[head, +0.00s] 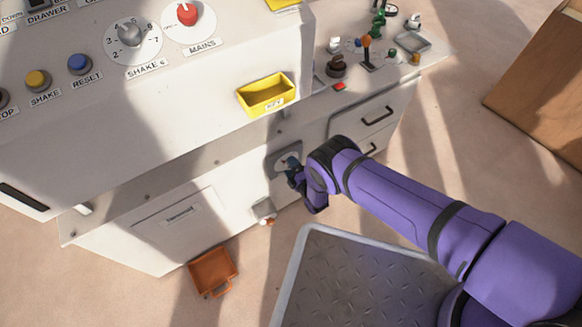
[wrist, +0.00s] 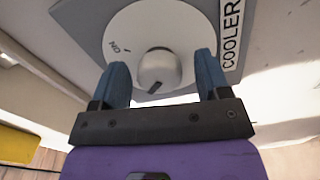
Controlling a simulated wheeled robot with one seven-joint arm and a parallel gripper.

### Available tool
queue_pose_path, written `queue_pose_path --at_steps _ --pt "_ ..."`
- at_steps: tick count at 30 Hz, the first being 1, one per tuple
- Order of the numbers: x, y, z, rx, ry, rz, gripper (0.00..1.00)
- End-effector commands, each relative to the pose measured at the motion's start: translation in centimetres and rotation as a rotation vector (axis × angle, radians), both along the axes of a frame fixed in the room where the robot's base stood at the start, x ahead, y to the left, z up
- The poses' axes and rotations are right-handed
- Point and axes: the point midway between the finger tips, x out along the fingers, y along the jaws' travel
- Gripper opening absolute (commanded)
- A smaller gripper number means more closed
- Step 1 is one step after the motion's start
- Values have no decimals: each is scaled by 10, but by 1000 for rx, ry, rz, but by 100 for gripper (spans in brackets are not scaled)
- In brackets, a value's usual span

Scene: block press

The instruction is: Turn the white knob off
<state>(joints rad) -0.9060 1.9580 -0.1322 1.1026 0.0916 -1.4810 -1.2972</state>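The white knob (wrist: 158,72) sits at the middle of a round white dial (wrist: 135,38) with a "COOLER" label (wrist: 231,35) beside it. One dial mark reads like "1"; other lettering looks upside down or partly hidden. My gripper (wrist: 162,80) is open, with one blue finger to each side of the knob and a visible gap on both sides. In the head view my gripper (head: 293,168) is at the dial plate (head: 276,163) on the cabinet's lower front, covering most of the knob. The knob's exact pointing direction is unclear.
Above are a yellow tray (head: 266,97), a grey "SHAKE" dial knob (head: 130,35) and a red "MAINS" knob (head: 187,13). Small items stand on the right ledge (head: 437,62). An orange bin (head: 212,272) lies on the floor. Drawer handles (head: 377,117) project to the right.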

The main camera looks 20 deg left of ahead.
Motion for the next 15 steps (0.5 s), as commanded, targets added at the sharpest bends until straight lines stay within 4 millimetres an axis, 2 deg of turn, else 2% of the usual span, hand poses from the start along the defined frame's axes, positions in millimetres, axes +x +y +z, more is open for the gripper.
queue_pose_path --at_steps 8,15 --pt "-6 -6 -1 -2 1 -1 70" --pt "-32 -37 -1 -2 3 1 70"
